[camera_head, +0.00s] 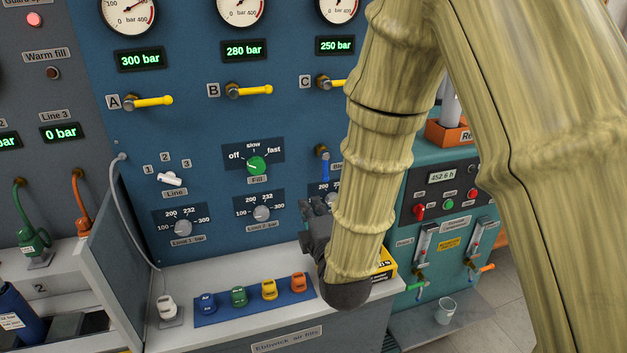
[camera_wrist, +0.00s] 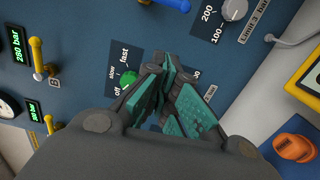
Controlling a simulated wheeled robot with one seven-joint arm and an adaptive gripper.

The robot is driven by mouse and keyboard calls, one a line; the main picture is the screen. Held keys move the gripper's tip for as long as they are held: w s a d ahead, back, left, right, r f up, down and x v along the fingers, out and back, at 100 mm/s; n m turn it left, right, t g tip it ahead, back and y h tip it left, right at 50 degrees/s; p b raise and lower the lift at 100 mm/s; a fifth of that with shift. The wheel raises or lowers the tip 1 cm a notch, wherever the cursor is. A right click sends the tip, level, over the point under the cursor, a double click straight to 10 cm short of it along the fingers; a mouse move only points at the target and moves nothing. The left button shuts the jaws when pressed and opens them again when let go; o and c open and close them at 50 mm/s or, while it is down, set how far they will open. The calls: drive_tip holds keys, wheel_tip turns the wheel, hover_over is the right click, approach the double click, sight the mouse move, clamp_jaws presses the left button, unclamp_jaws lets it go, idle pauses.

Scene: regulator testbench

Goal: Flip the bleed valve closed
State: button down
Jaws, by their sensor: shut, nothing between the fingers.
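The bleed valve is a blue lever (camera_head: 325,168) on the blue panel, right of the green fill knob. In the head view it hangs downward from its pivot, beside a label partly hidden by my arm. In the wrist view a blue lever (camera_wrist: 172,4) shows at the top edge, cut off by the frame. My gripper (camera_head: 308,208) is in front of the panel, below the lever and apart from it, partly hidden by my arm. In the wrist view its teal-padded fingers (camera_wrist: 172,72) are together and empty, between the fill knob and the limit dials.
The green fill knob (camera_head: 257,166) and limit 2 dial (camera_head: 262,213) are left of my gripper. Yellow levers (camera_head: 249,91) stick out above. Below, a shelf holds a blue tray (camera_head: 222,312) with coloured caps, and a yellow box (camera_head: 386,265) stands by my wrist.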

sight(325, 168)
drive_tip(key=w+p, duration=0.4)
drive_tip(key=w, duration=0.7)
drive_tip(key=shift+w+d, duration=0.3)
drive_tip(key=shift+d, duration=0.15)
drive_tip(key=shift+w+f, duration=0.15)
